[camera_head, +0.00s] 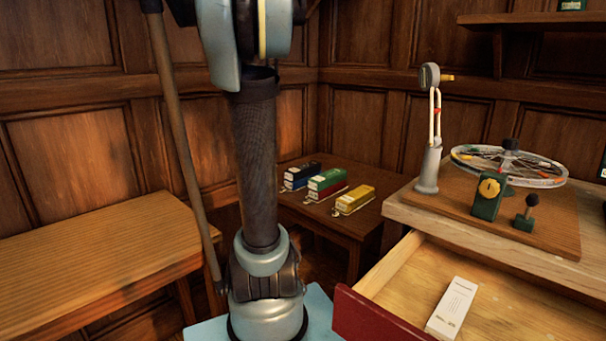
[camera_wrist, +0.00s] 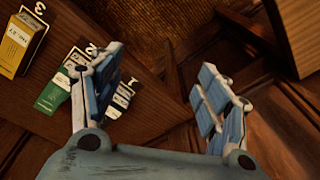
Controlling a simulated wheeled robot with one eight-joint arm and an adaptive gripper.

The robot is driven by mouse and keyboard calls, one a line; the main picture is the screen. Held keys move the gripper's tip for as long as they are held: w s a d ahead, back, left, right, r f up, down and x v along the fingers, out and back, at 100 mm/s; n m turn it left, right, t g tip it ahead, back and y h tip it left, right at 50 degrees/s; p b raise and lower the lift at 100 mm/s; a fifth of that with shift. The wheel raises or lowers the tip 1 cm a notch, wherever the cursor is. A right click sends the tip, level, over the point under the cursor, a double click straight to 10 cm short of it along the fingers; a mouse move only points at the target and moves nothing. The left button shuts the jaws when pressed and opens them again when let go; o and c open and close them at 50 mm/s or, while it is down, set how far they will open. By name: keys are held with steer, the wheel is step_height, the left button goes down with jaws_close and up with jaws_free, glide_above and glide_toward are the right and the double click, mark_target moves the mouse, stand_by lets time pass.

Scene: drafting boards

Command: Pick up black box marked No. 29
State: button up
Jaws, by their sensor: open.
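A black box (camera_head: 302,172) with a blue lower part and a pale end label lies at the far left of a row on a low dark table (camera_head: 318,222). In the wrist view the black box (camera_wrist: 119,99) is partly hidden behind my left finger, near a tag marked 1. I cannot read a number 29 on it. My gripper (camera_wrist: 158,65) is open and empty, with its fingers spread above the table. The box shows beside the left finger, not centred between the fingers. My gripper is out of the head view.
A green and red box (camera_head: 327,182) and a yellow box (camera_head: 355,199) lie beside the black one. An open drawer (camera_head: 395,262) holds a white box (camera_head: 453,307). A wheel device (camera_head: 508,166) stands on the right desk. A wooden bench (camera_head: 95,260) is at left, bare.

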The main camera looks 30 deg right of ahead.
steer(key=w+d+r+m, duration=0.3)
steer(key=w+d+m, duration=0.1)
steer(key=w+d, duration=0.75)
steer(key=m+g, duration=0.1)
steer(key=m, duration=0.2)
glide_above(303, 166)
steer(key=f, duration=1.3)
steer(key=shift+s+a+f, duration=0.1)
steer(key=shift+s+f, duration=0.1)
steer(key=shift+s, duration=0.1)
steer(key=shift+w+f, duration=0.2)
steer(key=shift+f, duration=2.5)
steer(key=c, duration=1.3)
